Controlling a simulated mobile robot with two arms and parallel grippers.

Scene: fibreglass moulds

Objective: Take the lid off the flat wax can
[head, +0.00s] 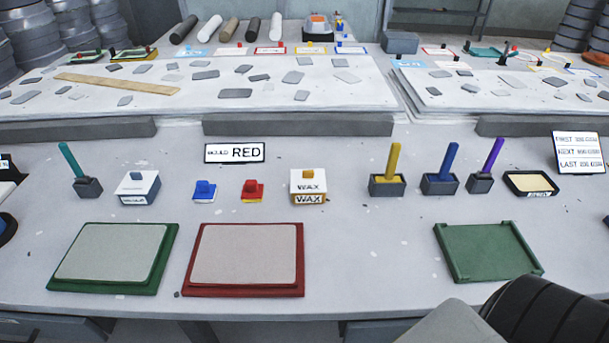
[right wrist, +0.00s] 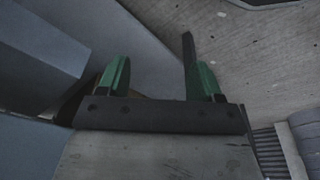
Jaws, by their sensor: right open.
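The flat wax can (head: 310,200) stands on the bench in the middle of the head view, labelled WAX. A white lid (head: 308,183) with a small yellow knob sits on top of it. My right gripper (right wrist: 160,80) shows in the right wrist view with its two green fingers apart and nothing between them. The can does not show in that view, and the gripper's fingers do not show in the head view. My left gripper is in neither view.
A similar white-lidded can (head: 137,190) with a blue knob stands left. Small blue (head: 204,191) and red (head: 252,190) pieces lie between the cans. Brushes in holders, including a yellow one (head: 388,175), stand right. A green mould (head: 113,257) and red mould (head: 245,259) lie in front.

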